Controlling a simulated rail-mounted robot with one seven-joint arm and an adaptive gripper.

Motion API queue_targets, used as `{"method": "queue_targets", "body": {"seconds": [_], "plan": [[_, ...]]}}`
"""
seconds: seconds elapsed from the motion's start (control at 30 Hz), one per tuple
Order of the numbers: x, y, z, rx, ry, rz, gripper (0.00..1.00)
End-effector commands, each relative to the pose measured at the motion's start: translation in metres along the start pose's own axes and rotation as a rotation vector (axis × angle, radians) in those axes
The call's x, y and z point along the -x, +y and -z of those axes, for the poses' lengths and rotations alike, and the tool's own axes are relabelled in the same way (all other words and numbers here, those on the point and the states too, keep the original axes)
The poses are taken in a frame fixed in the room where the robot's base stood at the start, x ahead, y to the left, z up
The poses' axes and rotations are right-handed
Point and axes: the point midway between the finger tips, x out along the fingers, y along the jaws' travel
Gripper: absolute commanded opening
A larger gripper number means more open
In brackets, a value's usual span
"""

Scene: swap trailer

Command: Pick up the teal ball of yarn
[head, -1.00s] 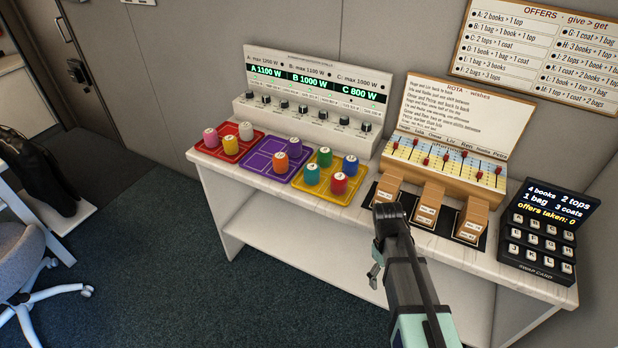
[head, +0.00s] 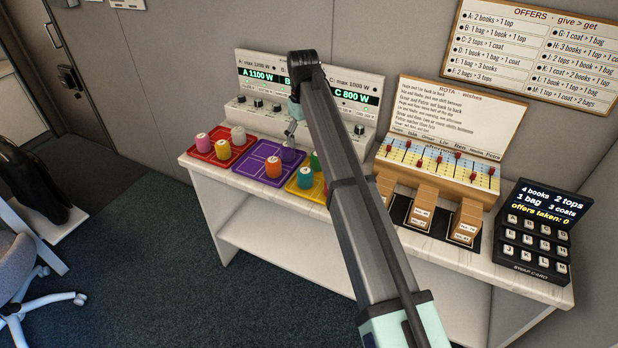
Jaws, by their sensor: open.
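I see no teal ball of yarn as such. A light-blue to teal round-topped piece (head: 305,177) stands upright on the yellow tray (head: 291,187); whether it is yarn is too small to tell. My gripper (head: 291,138) is open, pointing down just above and behind the purple piece (head: 289,152) on the purple tray (head: 245,168). It looks empty. My arm crosses the picture and hides part of the yellow tray and the red and blue pieces seen there before.
The red tray (head: 199,157) holds pink, yellow and white pieces. An orange piece (head: 274,167) stands near the gripper. A white knob panel (head: 370,88) rises behind. Wooden blocks (head: 421,205), the rota board (head: 450,120) and a black keypad (head: 535,235) stand to the right.

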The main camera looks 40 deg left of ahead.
Motion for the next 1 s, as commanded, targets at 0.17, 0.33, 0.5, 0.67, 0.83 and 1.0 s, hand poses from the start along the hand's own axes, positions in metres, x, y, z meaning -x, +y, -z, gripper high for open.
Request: {"method": "queue_targets", "body": {"seconds": [0.17,0.33,0.5,0.67,0.83,1.0], "plan": [[-0.016,-0.001,0.000,0.000,0.001,0.002,0.87],[-0.049,-0.001,-0.001,0.000,-0.001,0.002,0.87],[-0.082,-0.001,0.000,0.000,0.000,0.002,0.87],[-0.107,0.000,0.001,0.000,0.000,0.001,0.87],[-0.118,0.000,0.001,0.000,0.001,0.001,0.87],[-0.124,0.001,0.002,0.000,0.001,0.001,0.87]]}}
